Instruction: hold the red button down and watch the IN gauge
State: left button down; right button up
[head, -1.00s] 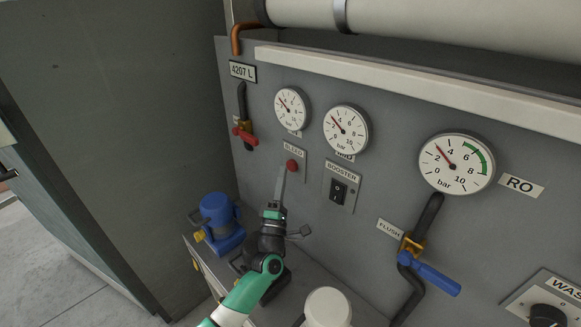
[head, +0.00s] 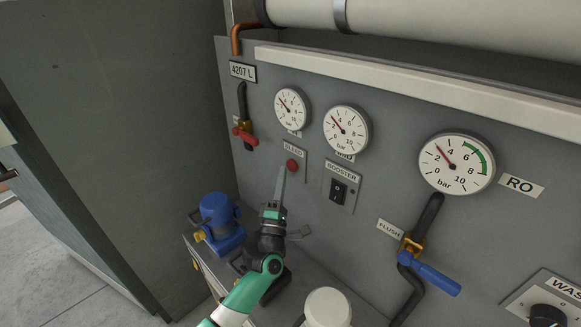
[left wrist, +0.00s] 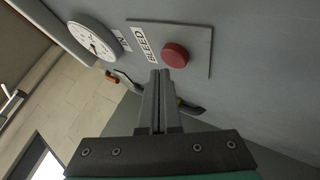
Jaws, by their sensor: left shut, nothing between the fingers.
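The red button (head: 291,165) sits on the BLEED plate on the grey panel. It also shows in the left wrist view (left wrist: 176,55), standing out from its plate. My left gripper (head: 283,169) is shut and empty, its fingertips just beside and below the button; I cannot tell whether they touch it. In the left wrist view the closed fingers (left wrist: 160,73) end close to the button's edge. The IN gauge (head: 291,107) is the leftmost dial; its needle points up and left, around 2 to 4 bar. It shows obliquely in the left wrist view (left wrist: 92,38). My right gripper is not seen.
A second gauge (head: 346,131) and the BOOSTER switch (head: 338,191) are to the right. The RO gauge (head: 457,163) and blue-handled FLUSH valve (head: 434,279) are farther right. A red-handled valve (head: 245,135) is left. A blue pump-like unit (head: 221,222) stands below.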

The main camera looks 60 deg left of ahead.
pick_arm(q)
jog(key=shift+w+a+b, duration=0.1)
jog(key=shift+w+b, duration=0.3)
jog(key=shift+w+a+b, duration=0.15)
jog(key=shift+w+b, duration=0.35)
jog(key=shift+w, duration=0.05)
dwell(2.0)
dwell(1.5)
jog(key=shift+s+d+p, duration=0.25)
jog(key=shift+s+p, duration=0.4)
jog(key=shift+s, duration=0.3)
